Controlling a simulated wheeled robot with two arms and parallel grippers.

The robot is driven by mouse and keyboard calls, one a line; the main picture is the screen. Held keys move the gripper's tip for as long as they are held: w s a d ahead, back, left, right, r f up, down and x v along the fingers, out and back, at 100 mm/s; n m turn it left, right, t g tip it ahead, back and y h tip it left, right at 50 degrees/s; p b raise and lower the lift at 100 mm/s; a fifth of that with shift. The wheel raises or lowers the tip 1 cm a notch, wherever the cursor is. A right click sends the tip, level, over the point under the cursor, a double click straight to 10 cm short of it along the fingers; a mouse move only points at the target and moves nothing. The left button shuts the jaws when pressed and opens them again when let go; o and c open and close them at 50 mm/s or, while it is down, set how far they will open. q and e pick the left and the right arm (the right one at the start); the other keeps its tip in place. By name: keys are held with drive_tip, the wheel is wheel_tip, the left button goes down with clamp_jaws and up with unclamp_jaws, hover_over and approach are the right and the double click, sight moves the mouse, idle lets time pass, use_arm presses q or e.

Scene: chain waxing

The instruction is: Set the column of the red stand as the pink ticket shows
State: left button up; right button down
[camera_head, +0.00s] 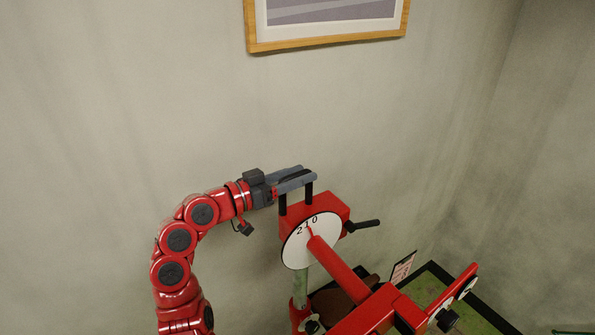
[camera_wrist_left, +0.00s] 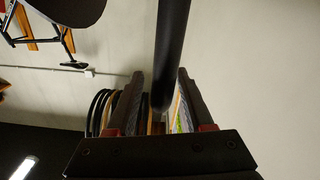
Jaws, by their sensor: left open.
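The red stand's head (camera_head: 325,207) sits on a grey-green column (camera_head: 300,290). It carries a white dial (camera_head: 297,250) marked 2, 1, 0, partly hidden by a red tube (camera_head: 340,270).
A red crosspiece (camera_head: 450,297) with round parts is at lower right, over a green-topped surface (camera_head: 478,318) with a dark edge. A framed picture (camera_head: 328,40) hangs on the wall.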

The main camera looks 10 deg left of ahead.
use_arm(q)
clamp_jaws()
idle(1.4)
